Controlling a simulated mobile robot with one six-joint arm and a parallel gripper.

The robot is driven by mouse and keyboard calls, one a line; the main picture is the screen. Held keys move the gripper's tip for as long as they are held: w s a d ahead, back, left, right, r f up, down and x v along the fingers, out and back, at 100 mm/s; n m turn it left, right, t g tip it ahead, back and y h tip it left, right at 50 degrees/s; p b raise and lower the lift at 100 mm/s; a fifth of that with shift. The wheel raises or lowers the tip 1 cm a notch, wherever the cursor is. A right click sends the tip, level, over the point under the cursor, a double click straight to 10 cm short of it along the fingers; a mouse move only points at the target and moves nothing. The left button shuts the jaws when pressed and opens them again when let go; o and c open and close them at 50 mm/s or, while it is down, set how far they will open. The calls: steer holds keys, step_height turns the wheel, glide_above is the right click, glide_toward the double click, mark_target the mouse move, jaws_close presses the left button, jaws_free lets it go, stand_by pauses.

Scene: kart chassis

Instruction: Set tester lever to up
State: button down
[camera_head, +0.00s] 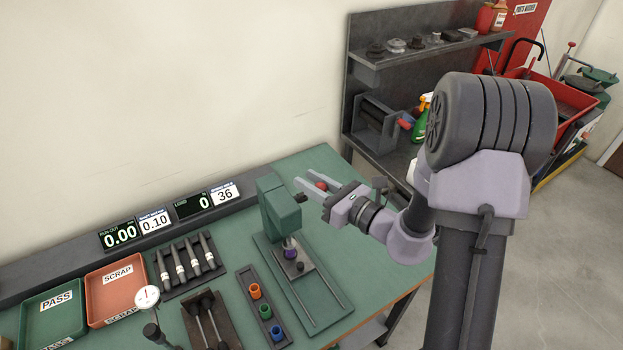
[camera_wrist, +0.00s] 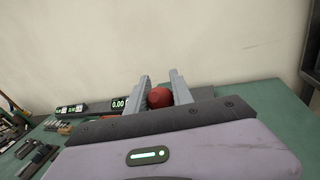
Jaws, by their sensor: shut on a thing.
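The tester is a green press (camera_head: 281,212) on the green bench, with a purple piece (camera_head: 289,244) under its head. Its lever ends in a red ball knob (camera_head: 321,186), just right of the press head. My gripper (camera_head: 311,178) has its two pale fingers on either side of the knob and is shut on it. In the wrist view the red knob (camera_wrist: 160,97) sits between the fingers, nearer their base than their tips. The lever's rod is mostly hidden, so its exact angle is hard to tell.
Displays (camera_head: 192,205) stand behind, with the load reading 0. A rack of orange, green and blue rings (camera_head: 265,311), a dark rack of shafts (camera_head: 188,264), a scrap tray (camera_head: 116,289) and a pass tray (camera_head: 54,318) are left of the press. A shelf unit (camera_head: 372,133) stands at the back right.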

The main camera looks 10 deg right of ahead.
steer(key=w+a+r+m+g+h+p, duration=0.1)
steer(key=w+g+p, duration=0.4)
steer(key=p, duration=1.1)
steer(key=shift+w+a+r+m+h, duration=0.3)
steer(key=shift+w+a+h, duration=0.45)
steer(key=shift+w, duration=0.45)
steer(key=shift+w+f, duration=0.1)
steer(key=shift+w, duration=0.05)
steer(key=c, duration=1.4)
jaws_free()
steer(key=shift+c, duration=0.2)
steer(key=o, duration=0.3)
steer(key=shift+w+f, duration=0.15)
